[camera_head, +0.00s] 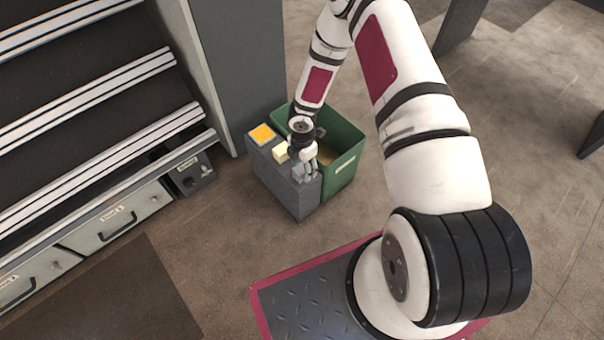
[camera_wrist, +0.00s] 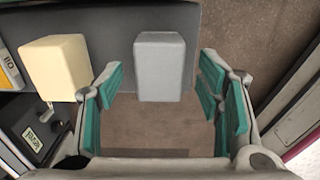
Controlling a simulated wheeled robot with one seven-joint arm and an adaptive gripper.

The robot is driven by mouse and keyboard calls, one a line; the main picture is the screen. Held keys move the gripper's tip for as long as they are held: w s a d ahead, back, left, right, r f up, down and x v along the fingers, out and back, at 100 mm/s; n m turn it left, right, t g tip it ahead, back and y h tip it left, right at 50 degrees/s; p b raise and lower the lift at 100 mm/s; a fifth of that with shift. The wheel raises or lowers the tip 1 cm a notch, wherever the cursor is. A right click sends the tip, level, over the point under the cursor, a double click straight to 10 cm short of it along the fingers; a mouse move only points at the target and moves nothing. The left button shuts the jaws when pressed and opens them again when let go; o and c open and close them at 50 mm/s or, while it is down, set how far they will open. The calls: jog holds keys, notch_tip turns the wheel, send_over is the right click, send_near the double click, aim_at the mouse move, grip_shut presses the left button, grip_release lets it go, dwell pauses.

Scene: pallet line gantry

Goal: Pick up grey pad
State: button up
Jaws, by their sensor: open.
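The grey pad (camera_wrist: 160,62) is a pale grey block standing on the top of a dark grey cabinet. In the wrist view it sits between and just beyond the two teal-padded fingers of my gripper (camera_wrist: 165,95). The fingers are apart, with gaps between them and the pad. In the head view my gripper (camera_head: 306,172) is over the near right end of the cabinet (camera_head: 284,188), and the pad is largely hidden behind or beside the fingers there.
A cream block (camera_wrist: 56,66) stands left of the pad, near my left finger. An orange-yellow item (camera_head: 262,133) is at the cabinet's far left end. A green bin (camera_head: 343,176) stands against the cabinet's right side. A tall grey post (camera_head: 240,70) rises behind. Floor in front is clear.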

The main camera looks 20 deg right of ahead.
jog(key=shift+f, duration=0.9)
jog(key=shift+c, duration=0.2)
jog(key=c, duration=1.3)
jog(key=shift+r, duration=0.15)
